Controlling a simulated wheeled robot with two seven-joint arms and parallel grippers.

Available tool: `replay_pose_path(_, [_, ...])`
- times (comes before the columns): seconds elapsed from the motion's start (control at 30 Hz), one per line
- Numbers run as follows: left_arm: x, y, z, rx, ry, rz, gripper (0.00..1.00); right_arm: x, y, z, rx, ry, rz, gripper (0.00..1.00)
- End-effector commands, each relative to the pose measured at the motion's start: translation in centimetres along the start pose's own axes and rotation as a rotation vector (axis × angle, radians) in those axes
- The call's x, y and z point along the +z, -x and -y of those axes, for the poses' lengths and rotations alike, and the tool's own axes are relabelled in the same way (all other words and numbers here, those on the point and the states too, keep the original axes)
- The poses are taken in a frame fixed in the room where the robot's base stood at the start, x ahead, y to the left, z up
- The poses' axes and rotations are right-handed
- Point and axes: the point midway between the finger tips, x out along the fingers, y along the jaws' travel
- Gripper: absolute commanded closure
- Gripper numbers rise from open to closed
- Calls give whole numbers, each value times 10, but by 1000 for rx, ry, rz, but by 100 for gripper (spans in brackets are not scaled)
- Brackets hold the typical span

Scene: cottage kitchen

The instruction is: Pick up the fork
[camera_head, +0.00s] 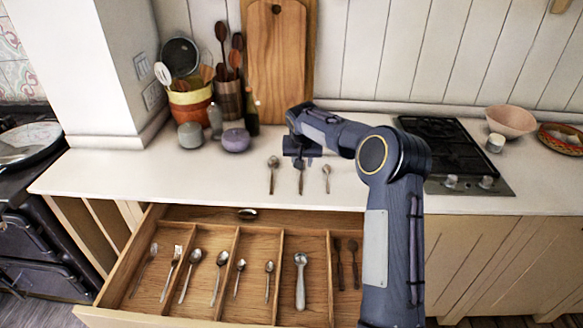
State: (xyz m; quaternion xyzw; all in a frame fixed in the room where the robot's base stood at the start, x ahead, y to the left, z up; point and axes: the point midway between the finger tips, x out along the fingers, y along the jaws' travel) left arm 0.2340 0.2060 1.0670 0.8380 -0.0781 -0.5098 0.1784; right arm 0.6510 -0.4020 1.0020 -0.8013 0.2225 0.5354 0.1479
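An open wooden drawer (205,220) under the counter holds cutlery in compartments. A fork-like piece (171,272) with a pale head lies in its left part, among spoons. Three more utensils lie on the counter: a spoon (273,173) on the left, a middle piece (300,180) that may be a fork, and a spoon (326,178) on the right. My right gripper (303,158) is over the head end of the middle piece and partly hides it. I cannot tell whether it touches the piece or whether its fingers are open. My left gripper is out of view.
A black hob (440,150) and a pink bowl (511,121) are on the right. The counter left of the utensils is clear.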

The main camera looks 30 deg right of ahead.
Motion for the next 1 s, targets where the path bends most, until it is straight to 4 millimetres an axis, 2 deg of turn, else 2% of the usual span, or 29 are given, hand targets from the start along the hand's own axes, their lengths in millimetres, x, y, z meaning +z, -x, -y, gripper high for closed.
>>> replay_pose_path(0.43, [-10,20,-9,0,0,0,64,-2,-58,3,-1,0,3,68])
replay_pose_path(0.73, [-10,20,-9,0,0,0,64,-2,-64,3,-1,1,0,68])
replay_pose_path(1.0, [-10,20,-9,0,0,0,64,-2,-63,3,-1,1,0,100])
